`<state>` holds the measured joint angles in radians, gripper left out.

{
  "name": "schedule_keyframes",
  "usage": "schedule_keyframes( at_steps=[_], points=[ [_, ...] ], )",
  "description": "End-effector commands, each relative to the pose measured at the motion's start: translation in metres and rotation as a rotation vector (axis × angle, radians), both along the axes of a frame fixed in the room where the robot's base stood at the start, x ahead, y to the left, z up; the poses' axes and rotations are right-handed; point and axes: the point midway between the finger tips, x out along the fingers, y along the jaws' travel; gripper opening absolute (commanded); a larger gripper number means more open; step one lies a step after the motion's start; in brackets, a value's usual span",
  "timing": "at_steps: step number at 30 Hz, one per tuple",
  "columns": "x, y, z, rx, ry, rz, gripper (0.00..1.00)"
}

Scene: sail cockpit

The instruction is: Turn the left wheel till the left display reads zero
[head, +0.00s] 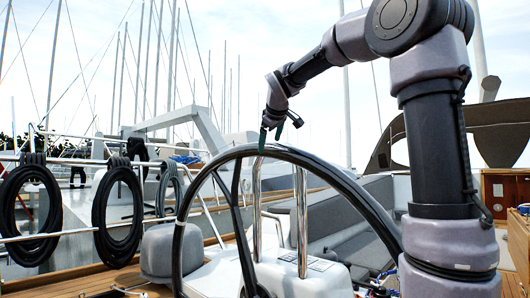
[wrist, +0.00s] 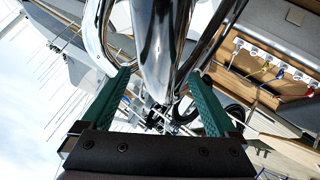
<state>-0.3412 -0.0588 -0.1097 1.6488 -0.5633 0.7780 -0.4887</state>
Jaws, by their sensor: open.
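One large black steering wheel (head: 320,164) stands upright in the middle of the head view; I cannot tell if it is the left one. My gripper (head: 270,136) is open at the top of its rim, pointing down. Whether it touches the rim is unclear. In the wrist view the green fingers of my gripper (wrist: 160,76) are spread apart. A shiny, reflective tube (wrist: 153,50) runs between and beyond them; whether it is wheel rim or rail is unclear. No display reading is visible.
Chrome rails (head: 302,225) rise from a white pedestal (head: 300,275) behind the wheel. A grey covered drum (head: 170,250) stands at its left. Black coiled hoses (head: 118,215) hang on the left railing. A grey bench (head: 350,240) is behind at right. Open sky lies above the wheel.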

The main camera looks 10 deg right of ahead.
Motion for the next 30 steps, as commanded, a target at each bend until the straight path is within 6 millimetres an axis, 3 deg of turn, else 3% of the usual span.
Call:
schedule_keyframes(
  at_steps=[9,20,21,22,28,30],
  points=[
    [0.037,-0.002,-0.028,0.002,0.001,-0.001,0.94],
    [0.043,-0.002,-0.032,0.002,0.000,-0.002,0.94],
    [0.043,-0.002,-0.032,0.002,0.000,-0.002,0.90],
    [0.043,-0.002,-0.032,0.002,0.000,-0.002,0.78],
    [0.042,-0.002,-0.032,0.003,-0.001,-0.001,0.02],
    [0.043,-0.002,-0.032,0.003,-0.001,-0.001,0.00]
  ],
)
